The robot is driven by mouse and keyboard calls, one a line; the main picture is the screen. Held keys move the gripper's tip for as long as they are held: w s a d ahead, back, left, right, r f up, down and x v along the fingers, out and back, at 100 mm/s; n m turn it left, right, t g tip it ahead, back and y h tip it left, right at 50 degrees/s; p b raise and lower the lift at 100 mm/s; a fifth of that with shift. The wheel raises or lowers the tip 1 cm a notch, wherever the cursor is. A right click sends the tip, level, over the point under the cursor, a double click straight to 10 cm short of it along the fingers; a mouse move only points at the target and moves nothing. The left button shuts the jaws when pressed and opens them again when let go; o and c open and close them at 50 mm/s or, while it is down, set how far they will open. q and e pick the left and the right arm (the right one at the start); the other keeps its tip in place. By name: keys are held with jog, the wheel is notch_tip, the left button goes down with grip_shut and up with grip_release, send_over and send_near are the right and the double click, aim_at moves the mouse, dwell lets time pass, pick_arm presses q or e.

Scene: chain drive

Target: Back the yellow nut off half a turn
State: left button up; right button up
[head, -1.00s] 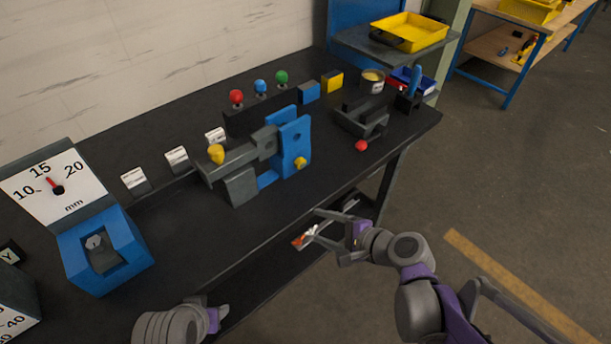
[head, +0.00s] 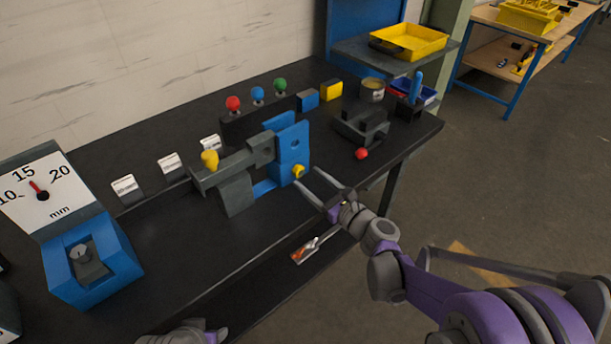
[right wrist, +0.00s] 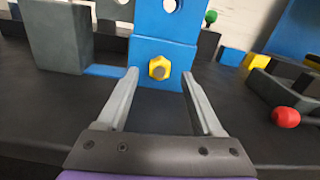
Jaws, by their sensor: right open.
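The yellow nut (head: 299,171) sits low on the front face of the blue upright block (head: 289,147). In the right wrist view the nut (right wrist: 159,67) is a yellow hexagon with a grey centre. My right gripper (head: 308,182) is open, its two fingers pointing at the nut. In the right wrist view the fingertips (right wrist: 160,72) lie left and right of the nut in the picture, with clear gaps on both sides; I cannot tell how far short of it they are. My left gripper (head: 208,334) shows only partly at the bottom edge of the head view.
A grey arm with a yellow knob (head: 210,160) stands left of the blue block. A grey fixture (head: 361,127) with a red ball (head: 361,154) is to the right. A blue gauge block (head: 92,262) stands front left. The bench's front middle is clear.

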aim_at(298, 171)
jog(key=shift+x, duration=1.25)
grip_shut()
